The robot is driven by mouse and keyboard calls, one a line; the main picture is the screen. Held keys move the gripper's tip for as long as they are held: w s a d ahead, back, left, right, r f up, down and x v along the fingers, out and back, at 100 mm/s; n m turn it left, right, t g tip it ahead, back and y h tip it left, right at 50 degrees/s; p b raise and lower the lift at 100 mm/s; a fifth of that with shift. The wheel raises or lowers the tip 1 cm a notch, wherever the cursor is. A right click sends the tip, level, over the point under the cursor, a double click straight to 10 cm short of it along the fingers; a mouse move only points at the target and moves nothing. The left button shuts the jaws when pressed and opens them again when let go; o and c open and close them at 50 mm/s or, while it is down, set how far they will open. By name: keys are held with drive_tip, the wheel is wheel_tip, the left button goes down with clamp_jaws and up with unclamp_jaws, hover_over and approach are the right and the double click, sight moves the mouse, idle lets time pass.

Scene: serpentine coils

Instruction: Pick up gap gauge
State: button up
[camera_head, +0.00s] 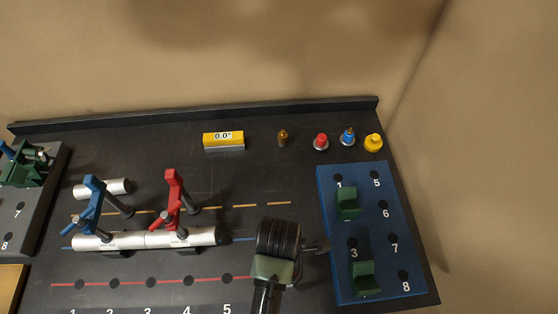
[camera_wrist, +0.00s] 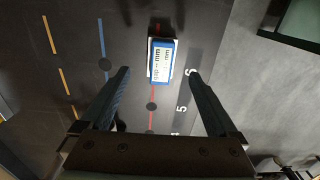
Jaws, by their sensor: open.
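The gap gauge (camera_wrist: 161,62) is a small blue block with a white display reading "gap -- mm". In the wrist view it lies on the dark table over the red line, beside the printed 6. My gripper (camera_wrist: 158,73) is open and empty, with one finger on each side of the gauge in the picture. The fingers do not touch it; how far above it they are is unclear. In the head view my arm hides the gauge and the fingertips cannot be made out clearly.
Two silver cylinders (camera_head: 180,238) lie end to end under a blue clamp (camera_head: 92,205) and a red clamp (camera_head: 175,197). A blue numbered board (camera_head: 377,260) with green holders is at right. A yellow 0.0° block (camera_head: 223,140) and several small coloured parts stand at the back.

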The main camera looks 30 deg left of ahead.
wheel_tip(320, 180, down, 3)
drive_tip(key=shift+r, duration=0.2)
drive_tip(key=f, duration=0.2)
drive_tip(key=f+p, duration=0.1)
drive_tip(key=shift+s+f, duration=0.2)
drive_tip(key=shift+f, duration=0.85)
drive_tip(key=shift+c, duration=0.2)
clamp_jaws()
drive_tip(key=shift+r, duration=0.1)
